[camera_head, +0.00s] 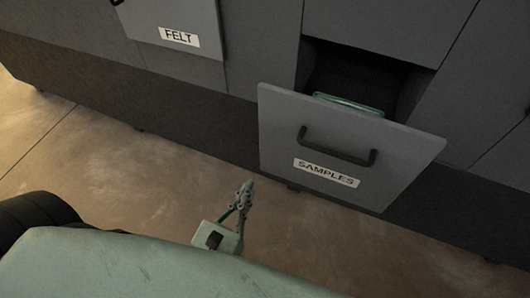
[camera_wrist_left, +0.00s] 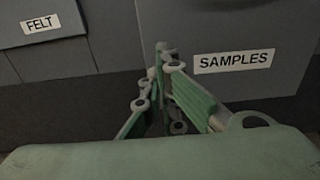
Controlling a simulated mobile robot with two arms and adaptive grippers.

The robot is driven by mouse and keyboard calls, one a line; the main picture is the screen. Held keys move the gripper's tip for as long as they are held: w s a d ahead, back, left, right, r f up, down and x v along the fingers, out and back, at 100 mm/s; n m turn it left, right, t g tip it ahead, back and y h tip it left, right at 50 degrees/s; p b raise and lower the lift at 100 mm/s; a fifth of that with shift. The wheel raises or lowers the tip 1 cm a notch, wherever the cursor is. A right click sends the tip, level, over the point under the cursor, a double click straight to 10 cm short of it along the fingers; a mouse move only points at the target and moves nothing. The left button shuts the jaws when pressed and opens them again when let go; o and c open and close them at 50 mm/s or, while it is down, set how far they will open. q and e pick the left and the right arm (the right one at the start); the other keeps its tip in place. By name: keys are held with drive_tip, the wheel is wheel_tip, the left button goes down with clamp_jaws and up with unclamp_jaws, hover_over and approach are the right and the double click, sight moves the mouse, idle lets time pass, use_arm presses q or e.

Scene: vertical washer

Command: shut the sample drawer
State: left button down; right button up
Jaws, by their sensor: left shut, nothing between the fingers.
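The sample drawer (camera_head: 350,149) stands pulled out of the grey cabinet, with a dark bar handle (camera_head: 336,147) and a SAMPLES label on its front. A green-rimmed item (camera_head: 348,104) shows inside the drawer, mostly hidden behind the front. My left gripper (camera_head: 247,184) is shut and empty, in front of and left of the drawer front, apart from it in the head view. In the left wrist view the gripper (camera_wrist_left: 167,52) points toward the drawer front (camera_wrist_left: 235,30), its tips left of the SAMPLES label. My right gripper is not in view.
A drawer labelled FELT (camera_head: 176,30) is at the upper left of the cabinet; its front also shows in the left wrist view (camera_wrist_left: 40,40). The cabinet's dark lower part (camera_head: 120,100) runs along the floor. Bare floor (camera_head: 130,180) lies in front.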

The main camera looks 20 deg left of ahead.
sight(271, 144)
use_arm(q)
drive_tip(key=w+p, duration=0.2)
drive_tip(key=w, duration=0.3)
drive_tip(key=w+p, duration=0.1)
drive_tip(key=w, duration=0.5)
drive_tip(key=shift+w+d+r+p, duration=0.15)
drive_tip(key=shift+w+d+p, duration=0.05)
drive_tip(key=shift+w+p, duration=0.15)
drive_tip(key=shift+w, duration=0.65)
drive_tip(key=shift+f, duration=0.2)
drive_tip(key=shift+w, duration=0.1)
drive_tip(key=w+b, duration=0.5)
drive_tip(key=w, duration=1.8)
drive_tip(key=shift+w+d+r, duration=0.15)
drive_tip(key=shift+w+d, duration=0.1)
drive_tip(key=shift+d, duration=0.15)
drive_tip(key=shift+r, duration=0.2)
